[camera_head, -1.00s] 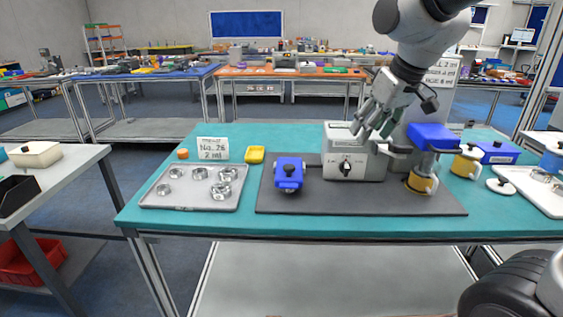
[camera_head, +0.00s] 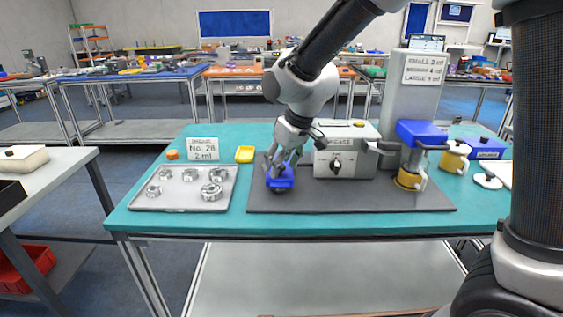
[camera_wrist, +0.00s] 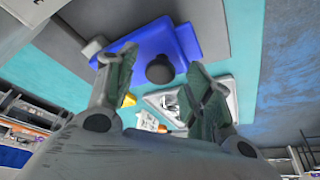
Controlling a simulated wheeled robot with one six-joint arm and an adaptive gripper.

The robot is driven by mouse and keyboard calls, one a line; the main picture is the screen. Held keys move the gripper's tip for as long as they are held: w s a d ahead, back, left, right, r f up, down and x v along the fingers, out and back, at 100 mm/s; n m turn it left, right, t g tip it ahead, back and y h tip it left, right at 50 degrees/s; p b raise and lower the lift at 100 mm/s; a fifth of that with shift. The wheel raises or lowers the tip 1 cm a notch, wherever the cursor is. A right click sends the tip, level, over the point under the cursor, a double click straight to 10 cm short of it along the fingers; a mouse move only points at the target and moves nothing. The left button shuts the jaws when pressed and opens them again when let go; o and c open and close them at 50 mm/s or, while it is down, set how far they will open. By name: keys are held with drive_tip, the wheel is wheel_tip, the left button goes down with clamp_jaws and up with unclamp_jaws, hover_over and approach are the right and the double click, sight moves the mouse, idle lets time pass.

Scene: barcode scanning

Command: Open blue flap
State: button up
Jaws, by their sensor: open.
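The blue flap (camera_head: 283,178) is on a small blue device standing on the left part of the dark mat. In the wrist view the blue flap (camera_wrist: 140,40) shows with a round dark knob (camera_wrist: 160,69) on it. My gripper (camera_head: 277,167) is directly over the flap in the head view and partly hides it. In the wrist view my gripper (camera_wrist: 165,78) has its two fingers spread, with the knob between them. I cannot tell whether a finger touches the knob.
A grey machine with a dial (camera_head: 345,160) stands just right of the blue device. A metal tray (camera_head: 142,202) with several metal rings lies to the left. A yellow box (camera_head: 245,154) and a sign (camera_head: 203,149) stand behind. The mat's front right (camera_head: 330,203) is clear.

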drive_tip(key=shift+c, duration=0.2)
clamp_jaws()
drive_tip(key=shift+w+r, duration=0.1)
